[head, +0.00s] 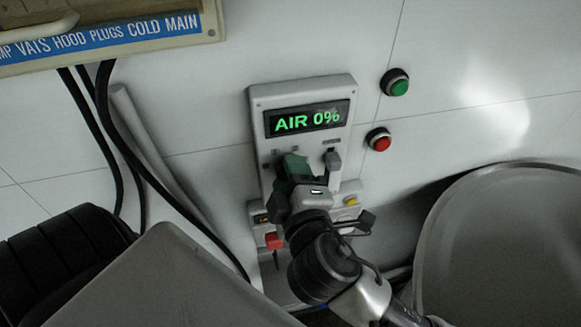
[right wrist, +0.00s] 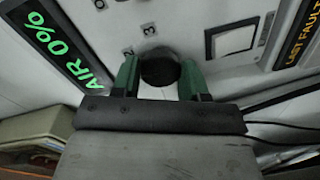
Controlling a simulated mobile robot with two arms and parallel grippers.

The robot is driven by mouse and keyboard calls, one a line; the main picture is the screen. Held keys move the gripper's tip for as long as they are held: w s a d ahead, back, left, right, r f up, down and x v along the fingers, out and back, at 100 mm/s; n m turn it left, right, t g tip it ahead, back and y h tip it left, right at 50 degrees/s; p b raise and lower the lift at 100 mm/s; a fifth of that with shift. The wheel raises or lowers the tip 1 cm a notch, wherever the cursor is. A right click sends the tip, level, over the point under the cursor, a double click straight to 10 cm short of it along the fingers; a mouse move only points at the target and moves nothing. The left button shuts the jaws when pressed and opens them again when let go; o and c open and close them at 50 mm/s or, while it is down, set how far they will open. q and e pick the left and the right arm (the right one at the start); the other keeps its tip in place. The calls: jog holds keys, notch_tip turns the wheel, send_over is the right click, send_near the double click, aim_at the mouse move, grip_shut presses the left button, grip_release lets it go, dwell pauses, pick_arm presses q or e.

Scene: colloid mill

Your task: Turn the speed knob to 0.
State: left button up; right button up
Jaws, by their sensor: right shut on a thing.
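The speed knob (right wrist: 160,66) is a dark round knob on the grey control panel (head: 262,95). In the right wrist view it sits between the two green fingers of my right gripper (right wrist: 159,76), which is shut on it. Small printed numerals, among them 2 and 3, show on the panel beside the knob. In the head view my right gripper (head: 293,166) covers the knob at the panel's left, below the display (head: 307,119). The display reads "AIR 0%" in green. The knob's pointer cannot be made out. My left gripper is not in view.
A grey lever (head: 332,160) stands close right of my gripper. Green (head: 398,87) and red (head: 381,143) buttons are on the wall at right. A red switch (head: 273,241) and yellow button (head: 351,201) sit lower. A large round metal vessel (head: 500,245) fills the lower right.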

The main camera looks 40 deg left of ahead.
jog(key=shift+f+n+t+p, duration=0.2)
jog(key=shift+n+p, duration=1.05)
jog(key=shift+n, duration=2.05)
jog(key=shift+n+t+p, duration=0.25)
jog(key=shift+n+p, duration=1)
jog(key=shift+n, duration=2.05)
jog(key=shift+f+n+t+p, duration=0.2)
jog(key=shift+n+p, duration=1.05)
jog(key=shift+n, duration=2.05)
jog(key=shift+r, duration=0.1)
jog(key=o, duration=0.9)
jog(key=shift+r, duration=0.1)
jog(key=shift+s+d, duration=0.1)
